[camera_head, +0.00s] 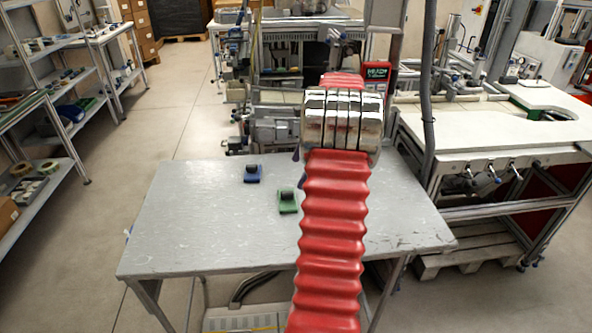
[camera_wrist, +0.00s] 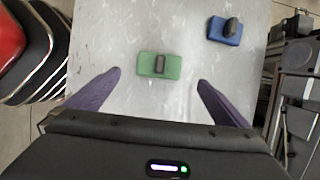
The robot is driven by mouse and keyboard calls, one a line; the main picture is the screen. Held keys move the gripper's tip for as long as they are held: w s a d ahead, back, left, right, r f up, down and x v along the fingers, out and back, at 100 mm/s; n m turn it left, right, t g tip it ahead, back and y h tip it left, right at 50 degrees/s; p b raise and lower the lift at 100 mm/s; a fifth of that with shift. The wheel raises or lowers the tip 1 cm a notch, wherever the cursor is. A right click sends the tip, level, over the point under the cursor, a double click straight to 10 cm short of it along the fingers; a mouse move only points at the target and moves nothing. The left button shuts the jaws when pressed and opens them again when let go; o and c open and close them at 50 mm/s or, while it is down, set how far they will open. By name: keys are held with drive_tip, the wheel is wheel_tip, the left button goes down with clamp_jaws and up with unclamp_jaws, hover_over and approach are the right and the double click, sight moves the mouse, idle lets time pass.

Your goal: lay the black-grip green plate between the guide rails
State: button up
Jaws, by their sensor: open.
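The green plate with a black grip (camera_head: 287,202) lies flat on the grey table, just left of my red arm in the head view. In the wrist view the green plate (camera_wrist: 160,66) lies beyond and between my fingertips, with its black grip upright in the middle. My gripper (camera_wrist: 158,77) is open and empty, its two purple fingers spread apart above the table. In the head view my arm hides most of the gripper. I cannot make out guide rails in either view; my arm hides part of the table.
A blue plate with a black grip (camera_head: 252,173) lies on the table behind and left of the green one; it also shows in the wrist view (camera_wrist: 225,30). The grey table (camera_head: 190,235) is bare on its left side. A white workbench (camera_head: 480,135) stands at the right.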

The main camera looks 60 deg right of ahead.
drive_tip(key=shift+a, duration=0.1)
drive_tip(key=w+a+r+n+h, duration=0.15)
drive_tip(key=a+r+n, duration=0.25)
drive_tip(key=a, duration=0.6)
drive_tip(key=w+a+r+n, duration=0.2)
drive_tip(key=a+r+n, duration=0.2)
drive_tip(key=a, duration=0.5)
drive_tip(key=w+a+r+n+h, duration=0.15)
drive_tip(key=a+r+n, duration=0.25)
drive_tip(key=a, duration=0.6)
drive_tip(key=s+a+f+n+t, duration=0.1)
drive_tip(key=s+a+n, duration=0.6)
drive_tip(key=a, duration=0.4)
drive_tip(key=s+a+n+t, duration=0.1)
drive_tip(key=s+a+n, duration=0.5)
drive_tip(key=a, duration=0.5)
drive_tip(key=n, duration=0.2)
drive_tip(key=shift+s+f+n, duration=0.35)
drive_tip(key=shift+s+n, duration=0.05)
drive_tip(key=shift+c, duration=0.6)
